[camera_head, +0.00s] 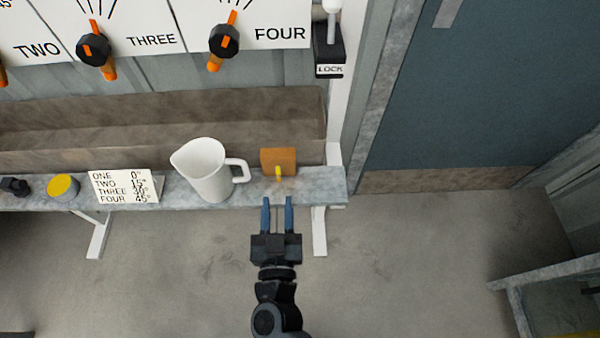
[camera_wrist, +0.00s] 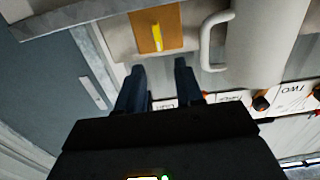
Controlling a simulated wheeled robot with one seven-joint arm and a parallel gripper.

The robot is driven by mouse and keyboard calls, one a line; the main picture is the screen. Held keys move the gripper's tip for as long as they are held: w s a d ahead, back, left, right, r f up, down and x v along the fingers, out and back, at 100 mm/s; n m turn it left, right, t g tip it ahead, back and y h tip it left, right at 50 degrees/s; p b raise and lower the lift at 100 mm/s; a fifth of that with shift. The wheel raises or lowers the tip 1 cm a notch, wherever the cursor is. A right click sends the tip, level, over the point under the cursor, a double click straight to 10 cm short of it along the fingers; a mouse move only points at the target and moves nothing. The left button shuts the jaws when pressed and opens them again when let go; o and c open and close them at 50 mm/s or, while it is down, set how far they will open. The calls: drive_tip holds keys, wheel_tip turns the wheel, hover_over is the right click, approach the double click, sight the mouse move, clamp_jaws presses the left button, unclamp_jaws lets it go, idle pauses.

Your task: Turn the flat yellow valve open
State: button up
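A small flat yellow valve handle (camera_head: 278,173) sticks out from a square orange-brown block (camera_head: 288,158) on the grey shelf (camera_head: 325,187). In the wrist view the yellow handle (camera_wrist: 156,37) is a narrow bar, roughly lengthwise on the block (camera_wrist: 142,21). My gripper (camera_head: 277,202) is open and empty, with its two blue fingers apart. It is just in front of the shelf, pointing toward the handle and apart from it. In the wrist view my gripper's fingertips (camera_wrist: 160,66) lie on either side of the handle's line.
A white pitcher (camera_head: 204,172) stands close left of the block, its handle toward it. A number card (camera_head: 124,186) and a yellow-topped round object (camera_head: 62,187) are farther left. Orange-and-black knobs (camera_head: 223,41) and a LOCK box (camera_head: 329,50) are above. Floor (camera_head: 425,260) at right is clear.

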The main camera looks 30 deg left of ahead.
sight(278, 175)
drive_tip(key=b+x, duration=0.1)
drive_tip(key=x, duration=0.6)
drive_tip(key=shift+w+a, duration=0.15)
drive_tip(key=shift+w, duration=0.2)
clamp_jaws()
